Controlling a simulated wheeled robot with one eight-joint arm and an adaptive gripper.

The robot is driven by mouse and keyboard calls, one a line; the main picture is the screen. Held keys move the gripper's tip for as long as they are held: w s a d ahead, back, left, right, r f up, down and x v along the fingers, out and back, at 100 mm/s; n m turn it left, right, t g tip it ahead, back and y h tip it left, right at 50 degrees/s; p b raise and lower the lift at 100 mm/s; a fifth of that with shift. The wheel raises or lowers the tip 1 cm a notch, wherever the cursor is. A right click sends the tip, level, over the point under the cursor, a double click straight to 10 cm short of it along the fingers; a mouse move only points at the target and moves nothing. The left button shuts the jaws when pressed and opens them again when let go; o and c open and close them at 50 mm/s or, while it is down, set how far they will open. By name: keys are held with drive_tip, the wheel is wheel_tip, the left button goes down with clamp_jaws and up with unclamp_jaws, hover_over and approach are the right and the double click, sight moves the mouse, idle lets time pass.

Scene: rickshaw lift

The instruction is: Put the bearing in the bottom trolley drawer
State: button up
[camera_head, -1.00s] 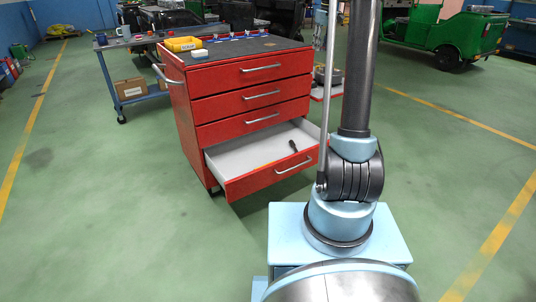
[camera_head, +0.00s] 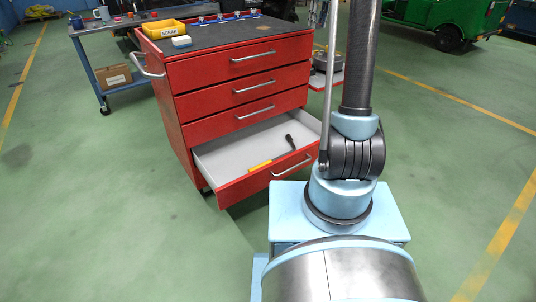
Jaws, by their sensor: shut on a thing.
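The red tool trolley (camera_head: 185,75) stands ahead of me, left of my arm. Its bottom drawer (camera_head: 212,152) is pulled open and its upper drawers are shut. A tool with a yellow handle (camera_head: 260,166) and a dark head lies inside the open drawer. I cannot make out a bearing in this view. My arm rises on the right and runs out of the top of the picture, so my gripper and anything in it are out of view.
A grey workbench (camera_head: 92,55) stands behind left. A green vehicle (camera_head: 425,15) is at the back right. The floor on both sides is clear.

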drive_tip(key=w+f, duration=0.4)
drive_tip(key=f, duration=1.3)
drive_tip(key=w+f, duration=0.1)
drive_tip(key=f, duration=0.7)
drive_tip(key=shift+w+f, duration=0.25)
drive_tip(key=shift+f, duration=0.05)
hover_over(304, 136)
wheel_tip(304, 136, down, 31)
drive_tip(key=shift+d+r, duration=0.1)
drive_tip(key=shift+f, duration=2.8)
